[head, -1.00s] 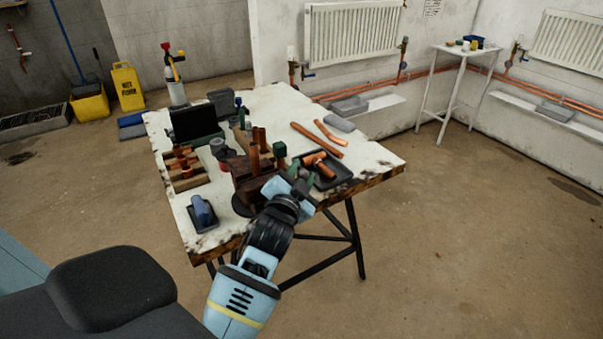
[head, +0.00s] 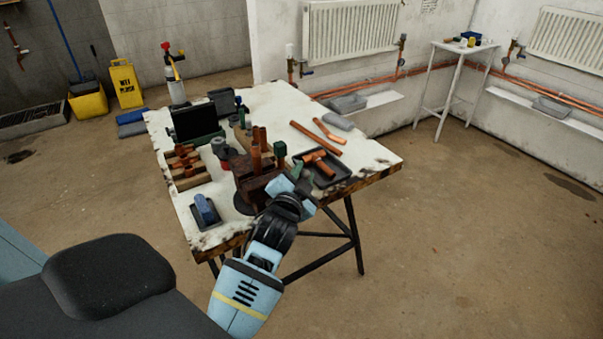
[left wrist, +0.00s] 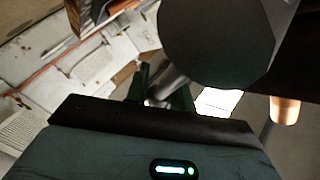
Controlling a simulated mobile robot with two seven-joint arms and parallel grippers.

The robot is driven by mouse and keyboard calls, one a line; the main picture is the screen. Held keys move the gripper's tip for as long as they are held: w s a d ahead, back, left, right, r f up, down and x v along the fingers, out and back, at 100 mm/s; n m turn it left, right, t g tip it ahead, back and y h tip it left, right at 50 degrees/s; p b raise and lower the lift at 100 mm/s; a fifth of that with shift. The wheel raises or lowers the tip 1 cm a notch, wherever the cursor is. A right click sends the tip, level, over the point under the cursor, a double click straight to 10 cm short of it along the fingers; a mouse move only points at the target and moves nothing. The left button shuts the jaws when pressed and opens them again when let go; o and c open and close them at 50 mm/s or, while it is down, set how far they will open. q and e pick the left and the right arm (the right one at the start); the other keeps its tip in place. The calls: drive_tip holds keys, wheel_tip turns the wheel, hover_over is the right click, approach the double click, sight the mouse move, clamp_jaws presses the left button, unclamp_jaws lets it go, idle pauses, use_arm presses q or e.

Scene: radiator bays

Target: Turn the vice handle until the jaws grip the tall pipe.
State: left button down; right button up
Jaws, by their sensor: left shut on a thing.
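The vice (head: 246,186) is a dark brown block at the near edge of the workbench. The tall copper pipe (head: 256,158) stands upright at its jaws; I cannot tell whether the jaws touch it. My left gripper (head: 301,180) is at the vice's right front side, and its wrist hides part of the vice. In the left wrist view its green fingers (left wrist: 163,92) are shut on a grey metal bar (left wrist: 170,82), which looks like the vice handle. A large dark round part (left wrist: 215,40) fills the upper middle there. My right gripper is out of view.
Right of the vice, a dark tray (head: 334,174) holds copper fittings. A blue item sits in a small tray (head: 206,221) at the front left. A wooden rack (head: 188,172) and several tools crowd the left. Copper pipes (head: 316,125) lie farther back. The bench's right corner is clear.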

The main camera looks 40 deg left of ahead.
use_arm(q)
drive_tip(key=c, duration=1.5)
unclamp_jaws()
drive_tip(key=shift+s, duration=0.1)
drive_tip(key=v, duration=0.7)
drive_tip(key=shift+s+d, duration=0.1)
drive_tip(key=shift+s, duration=0.15)
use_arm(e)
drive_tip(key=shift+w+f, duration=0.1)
use_arm(q)
drive_tip(key=shift+f, duration=0.1)
